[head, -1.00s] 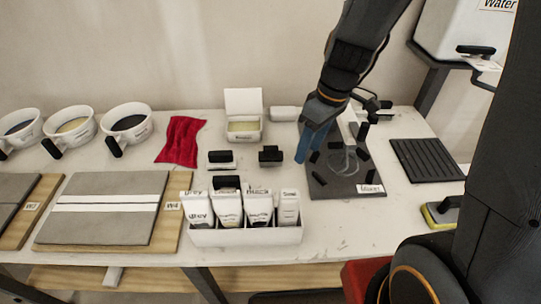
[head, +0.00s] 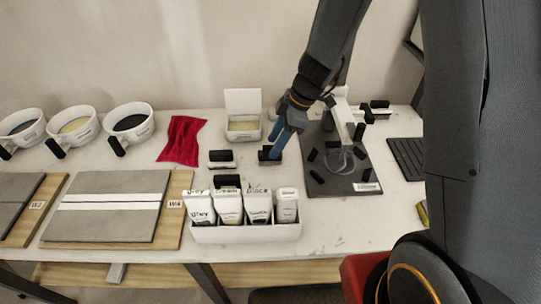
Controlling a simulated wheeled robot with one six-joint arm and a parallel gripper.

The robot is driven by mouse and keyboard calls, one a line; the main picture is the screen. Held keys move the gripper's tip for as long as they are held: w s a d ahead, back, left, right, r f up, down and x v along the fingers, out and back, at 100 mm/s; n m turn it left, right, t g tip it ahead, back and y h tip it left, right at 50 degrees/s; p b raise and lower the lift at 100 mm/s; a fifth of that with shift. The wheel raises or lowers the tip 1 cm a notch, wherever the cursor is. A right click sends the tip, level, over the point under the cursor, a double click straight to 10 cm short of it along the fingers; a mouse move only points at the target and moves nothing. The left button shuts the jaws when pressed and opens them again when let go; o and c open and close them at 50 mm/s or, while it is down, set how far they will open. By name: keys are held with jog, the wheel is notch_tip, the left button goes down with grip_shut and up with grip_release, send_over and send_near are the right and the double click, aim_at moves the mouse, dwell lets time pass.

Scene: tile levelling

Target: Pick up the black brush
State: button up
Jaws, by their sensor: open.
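A small black block-shaped item, which looks like the black brush (head: 265,158), lies on the white table right of the middle, behind the bottle caddy. My gripper (head: 277,150) points down at it with its blue fingers, and the fingertips overlap its right part in the picture. I cannot tell whether they touch it or are just above it. The gripper is open and holds nothing that I can see. The fingers hide part of the brush.
A black-and-white block (head: 221,158) lies to the left. The white caddy (head: 246,233) with labelled bottles stands in front, and an open white box (head: 243,128) behind. A dark board (head: 340,186) with loose black pieces is to the right. A red cloth (head: 182,140) lies farther left.

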jog(key=shift+w+p+x, duration=0.2)
jog(key=shift+p+x, duration=0.7)
jog(key=shift+x, duration=1.45)
jog(key=shift+d, duration=0.15)
jog(key=shift+c, duration=0.2)
jog(key=c, duration=1.1)
